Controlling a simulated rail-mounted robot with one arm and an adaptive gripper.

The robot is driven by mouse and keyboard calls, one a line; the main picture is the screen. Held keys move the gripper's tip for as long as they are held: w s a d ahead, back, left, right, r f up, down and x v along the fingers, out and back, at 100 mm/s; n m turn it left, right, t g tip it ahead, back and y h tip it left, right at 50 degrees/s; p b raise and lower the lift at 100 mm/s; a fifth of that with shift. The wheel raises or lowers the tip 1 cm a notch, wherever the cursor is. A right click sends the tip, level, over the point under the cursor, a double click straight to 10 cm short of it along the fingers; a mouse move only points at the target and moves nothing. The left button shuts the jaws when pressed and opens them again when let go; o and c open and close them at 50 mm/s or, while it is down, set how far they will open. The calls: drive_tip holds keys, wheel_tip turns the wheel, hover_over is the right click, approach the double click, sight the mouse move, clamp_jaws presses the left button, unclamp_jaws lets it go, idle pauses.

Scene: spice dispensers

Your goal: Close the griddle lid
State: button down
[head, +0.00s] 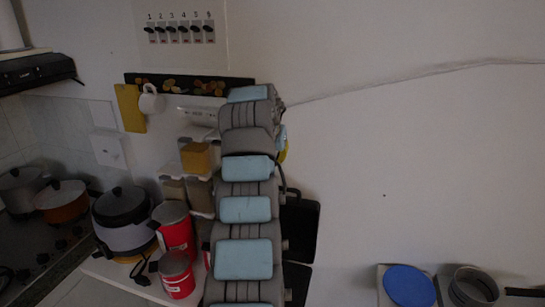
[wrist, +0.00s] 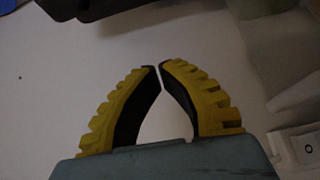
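A black two-part appliance, which looks like the griddle, shows to the right of my arm in the head view. Its upper panel, likely the raised lid (head: 303,228), stands above a lower dark part (head: 299,278); my arm hides their left sides. My gripper (wrist: 159,67) has yellow ridged fingers with their tips together, or almost so, and nothing between them. In the head view only a sliver of yellow (head: 284,150) shows beside my arm, above the black panel. A dark object (wrist: 110,8) at the top edge of the wrist view cannot be identified.
Red canisters (head: 175,230), a dark-lidded cooker (head: 122,220) and spice dispensers (head: 197,157) are left of my arm. A stove (head: 35,255) with pots is at far left. A blue round item (head: 409,286) and a pan (head: 474,287) are at lower right.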

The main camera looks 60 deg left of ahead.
drive_tip(key=shift+p+x, duration=1.85)
drive_tip(key=shift+x, duration=1.9)
drive_tip(key=shift+f+b, duration=0.1)
drive_tip(key=shift+b, duration=0.2)
drive_tip(key=shift+s+d, duration=0.2)
drive_tip(key=shift+s+d+f+b, duration=0.2)
drive_tip(key=shift+s+d+b, duration=0.35)
drive_tip(key=shift+d, duration=0.05)
drive_tip(key=shift+s+d+f+b, duration=0.2)
drive_tip(key=shift+s+d+b, duration=0.3)
drive_tip(key=shift+d, duration=0.15)
drive_tip(key=shift+s+d, duration=0.1)
drive_tip(key=shift+s, duration=0.05)
drive_tip(key=shift+s+d+t+y, duration=0.25)
drive_tip(key=shift+t+y, duration=0.05)
